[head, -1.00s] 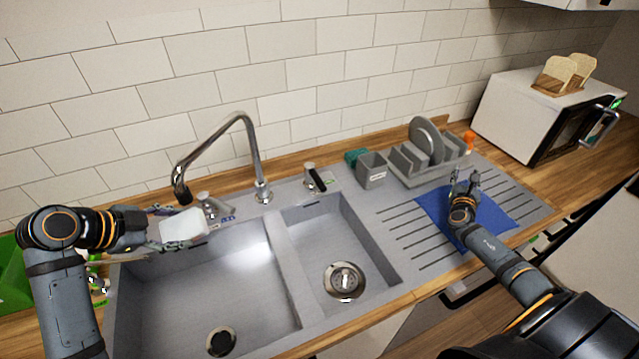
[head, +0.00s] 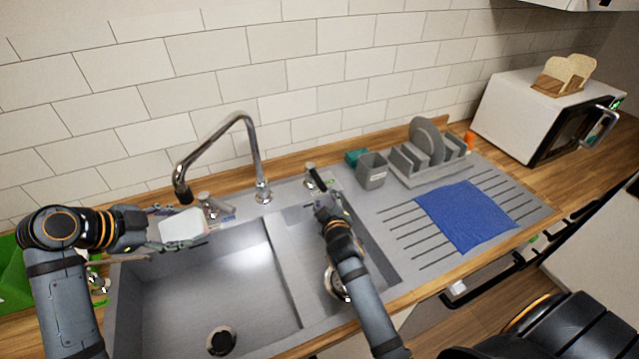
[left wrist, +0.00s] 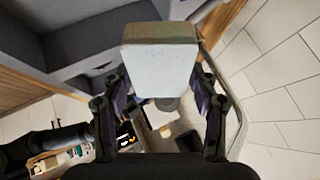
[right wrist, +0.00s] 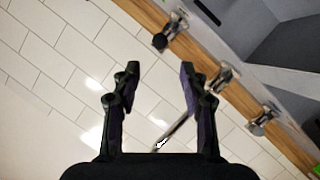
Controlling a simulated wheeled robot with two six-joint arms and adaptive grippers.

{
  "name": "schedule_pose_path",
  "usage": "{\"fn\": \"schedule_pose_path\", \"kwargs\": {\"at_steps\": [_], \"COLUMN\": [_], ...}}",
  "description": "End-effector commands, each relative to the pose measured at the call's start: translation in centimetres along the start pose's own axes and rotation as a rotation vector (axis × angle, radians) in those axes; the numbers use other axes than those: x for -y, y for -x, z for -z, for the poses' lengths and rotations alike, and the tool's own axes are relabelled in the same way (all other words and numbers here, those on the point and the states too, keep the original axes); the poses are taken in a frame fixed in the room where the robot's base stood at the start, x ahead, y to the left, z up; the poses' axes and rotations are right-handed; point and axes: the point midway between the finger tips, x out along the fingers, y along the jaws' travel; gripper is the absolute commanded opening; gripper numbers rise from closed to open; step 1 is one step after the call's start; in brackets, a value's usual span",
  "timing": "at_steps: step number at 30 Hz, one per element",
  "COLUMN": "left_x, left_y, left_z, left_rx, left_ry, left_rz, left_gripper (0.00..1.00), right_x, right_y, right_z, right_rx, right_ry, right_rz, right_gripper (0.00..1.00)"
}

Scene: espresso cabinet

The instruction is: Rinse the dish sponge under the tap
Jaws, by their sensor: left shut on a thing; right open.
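The dish sponge (head: 182,228), a pale block with a darker layer, is held in my left gripper (head: 172,232) just below the tap's nozzle, over the left basin's back edge. It fills the middle of the left wrist view (left wrist: 158,70) between the fingers. The chrome tap (head: 250,150) arches from behind the sink; no water is visible. My right gripper (head: 326,200) is beside the black-handled lever (head: 316,180) behind the right basin. In the right wrist view the fingers (right wrist: 158,75) are apart and empty, with a dark-handled fitting (right wrist: 170,30) ahead of them.
The sink has two basins, with the left basin (head: 190,290) empty. A grey cup (head: 372,172) and a dish rack (head: 430,172) stand right of the lever. A blue cloth (head: 466,215) lies on the drainboard. A microwave (head: 520,105) stands far right.

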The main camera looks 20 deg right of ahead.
Motion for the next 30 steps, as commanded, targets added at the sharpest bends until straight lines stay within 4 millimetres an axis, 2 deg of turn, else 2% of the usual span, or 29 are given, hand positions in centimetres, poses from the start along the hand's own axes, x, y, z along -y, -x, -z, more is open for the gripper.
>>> {"fn": "schedule_pose_path", "kwargs": {"at_steps": [4,7,15,21,25,30], "left_x": [0.0,0.0,0.0,0.0,0.0,0.0], "left_y": [0.0,0.0,0.0,0.0,0.0,0.0], "left_z": [0.0,0.0,0.0,0.0,0.0,0.0], "left_rx": [0.000,0.000,0.000,0.000,0.000,0.000], "left_ry": [0.000,0.000,0.000,0.000,0.000,0.000], "left_rz": [0.000,0.000,0.000,0.000,0.000,0.000], "left_gripper": [0.35,0.35,0.35,0.35,0.35,0.35], "right_x": [0.0,0.1,0.0,0.0,0.0,0.1], "right_y": [-0.3,-1.5,-7.7,-11.0,-11.8,-12.0], "right_z": [0.1,0.1,0.1,0.0,0.0,-0.1], "right_rx": [-0.001,-0.001,-0.001,0.001,0.000,0.000], "right_ry": [-0.003,0.000,0.003,0.002,0.002,0.002], "right_rz": [0.001,0.001,0.000,0.001,0.000,0.001], "right_gripper": [0.44,0.44,0.44,0.44,0.44,0.44]}}
